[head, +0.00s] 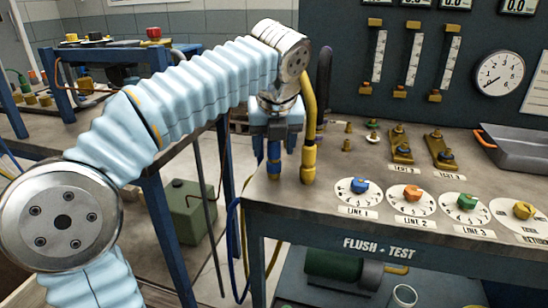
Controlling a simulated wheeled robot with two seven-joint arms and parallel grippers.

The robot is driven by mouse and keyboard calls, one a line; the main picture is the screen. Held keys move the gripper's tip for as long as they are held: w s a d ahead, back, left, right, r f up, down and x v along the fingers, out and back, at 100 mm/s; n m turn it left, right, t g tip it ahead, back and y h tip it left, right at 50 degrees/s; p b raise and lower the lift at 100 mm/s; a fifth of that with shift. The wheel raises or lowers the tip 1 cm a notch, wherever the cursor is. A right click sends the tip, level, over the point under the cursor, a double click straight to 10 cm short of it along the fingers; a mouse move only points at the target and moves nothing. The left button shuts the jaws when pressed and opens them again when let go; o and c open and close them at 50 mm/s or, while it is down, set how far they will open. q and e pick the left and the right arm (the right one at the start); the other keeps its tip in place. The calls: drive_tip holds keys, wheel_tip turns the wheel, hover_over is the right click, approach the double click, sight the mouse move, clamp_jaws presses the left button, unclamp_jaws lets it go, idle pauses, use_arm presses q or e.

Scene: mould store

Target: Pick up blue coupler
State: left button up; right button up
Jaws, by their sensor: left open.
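The blue coupler (274,169) stands upright near the left end of the bench top, and its upper part is hidden by my gripper. My left gripper (275,140) points down from above, open, with its fingers around the upper part of the coupler in this view. I cannot tell whether the fingers touch it. A yellow coupler (308,162) with a yellow hose stands close on the right of the gripper. My right gripper is not in view.
The flush and test bench (345,217) carries several coloured dials, small brass fittings and a grey tray (515,150). Gauges fill the dark panel (345,60) behind. Blue and yellow hoses hang at the bench's left edge. Another blue-framed table stands at the left.

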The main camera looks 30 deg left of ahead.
use_arm(q)
drive_tip(key=shift+f, duration=0.15)
clamp_jaws()
idle(0.4)
